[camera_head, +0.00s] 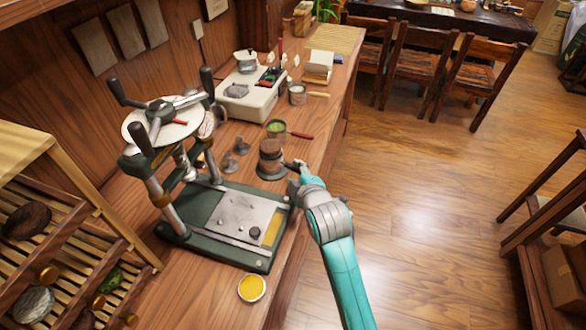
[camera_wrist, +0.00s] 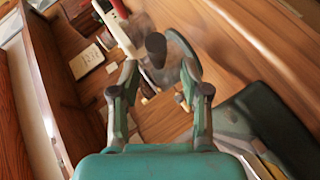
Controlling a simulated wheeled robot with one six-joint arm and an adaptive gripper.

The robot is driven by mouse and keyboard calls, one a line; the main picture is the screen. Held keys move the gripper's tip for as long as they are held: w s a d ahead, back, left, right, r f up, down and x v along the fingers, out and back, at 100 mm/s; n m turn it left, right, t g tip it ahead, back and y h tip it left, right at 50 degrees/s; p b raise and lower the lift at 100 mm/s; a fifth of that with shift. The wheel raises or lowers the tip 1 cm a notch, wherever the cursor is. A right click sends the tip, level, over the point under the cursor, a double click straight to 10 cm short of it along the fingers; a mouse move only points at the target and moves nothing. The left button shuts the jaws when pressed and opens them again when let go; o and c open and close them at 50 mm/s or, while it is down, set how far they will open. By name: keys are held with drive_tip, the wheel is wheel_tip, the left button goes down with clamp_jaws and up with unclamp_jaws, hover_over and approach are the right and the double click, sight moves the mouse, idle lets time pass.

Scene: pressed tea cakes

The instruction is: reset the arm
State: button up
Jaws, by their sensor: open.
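My gripper (camera_head: 296,168) is at the end of my teal arm, over the front edge of the wooden counter (camera_head: 205,312). It is close to a brown cylindrical stack (camera_head: 271,155); I cannot tell whether it touches it. In the wrist view, my gripper (camera_wrist: 157,85) has its two fingers spread apart with nothing held between them. Beyond the fingers, a dark rounded knob (camera_wrist: 156,44) shows. The wrist view is tilted and partly blurred.
A press (camera_head: 237,213) with a green base and upright posts stands left of my gripper. A yellow-filled bowl (camera_head: 252,288) sits on the counter. Slatted racks (camera_head: 60,250) holding dark cakes stand at the left. Chairs (camera_head: 480,65) stand at the back right, with open floor (camera_head: 430,200) before them.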

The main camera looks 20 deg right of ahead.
drive_tip(key=v, duration=0.7)
drive_tip(key=shift+s, duration=0.3)
drive_tip(key=shift+r, duration=0.1)
drive_tip(key=s+f+m, duration=0.3)
drive_tip(key=s+f, duration=0.2)
drive_tip(key=s, duration=0.5)
drive_tip(key=s+f+m, duration=0.3)
drive_tip(key=s+f, duration=0.2)
drive_tip(key=s, duration=0.5)
drive_tip(key=s+r+m, duration=0.2)
drive_tip(key=s+m, duration=0.1)
drive_tip(key=s, duration=0.7)
drive_tip(key=s+d+r+m+t, duration=0.1)
drive_tip(key=s+r+m, duration=0.1)
drive_tip(key=s, duration=0.9)
drive_tip(key=shift+m, duration=0.9)
